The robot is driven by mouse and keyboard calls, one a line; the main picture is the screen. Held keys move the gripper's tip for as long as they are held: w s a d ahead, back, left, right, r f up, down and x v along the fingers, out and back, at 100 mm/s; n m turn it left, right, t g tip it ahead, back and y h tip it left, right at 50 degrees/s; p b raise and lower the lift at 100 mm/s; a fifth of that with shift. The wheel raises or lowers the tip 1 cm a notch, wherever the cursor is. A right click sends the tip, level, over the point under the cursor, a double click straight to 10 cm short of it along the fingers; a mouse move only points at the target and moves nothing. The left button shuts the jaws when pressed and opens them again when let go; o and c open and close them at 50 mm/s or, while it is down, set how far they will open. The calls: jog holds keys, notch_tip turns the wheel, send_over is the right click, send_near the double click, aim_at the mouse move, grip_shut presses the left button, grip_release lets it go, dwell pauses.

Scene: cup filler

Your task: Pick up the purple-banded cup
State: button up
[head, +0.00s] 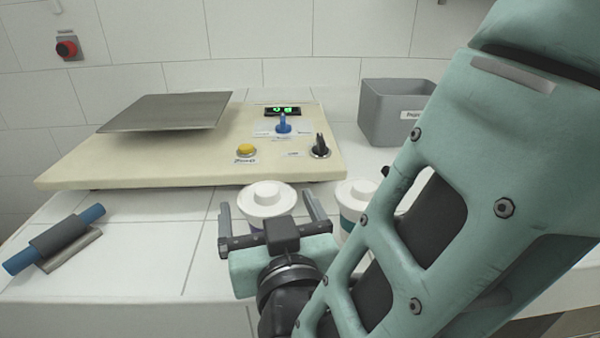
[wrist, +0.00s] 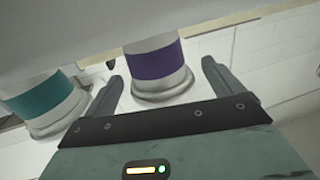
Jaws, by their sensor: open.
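The purple-banded cup (wrist: 155,65) is white with a wide purple band and stands between my two fingers in the wrist view. My gripper (head: 266,204) is open, with one finger on each side of the cup. In the wrist view my gripper (wrist: 161,76) holds nothing, and I cannot tell whether a finger touches the cup. A second white cup with a teal band (wrist: 42,100) stands beside it, and to its right in the head view (head: 352,192).
A cream machine (head: 120,172) with a metal plate (head: 168,111), knobs and a green display stands behind the cups. A grey labelled bin (head: 385,115) is at the back right. Counter between is clear.

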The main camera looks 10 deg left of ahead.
jog(key=shift+c, duration=0.2)
jog(key=c, duration=1.1)
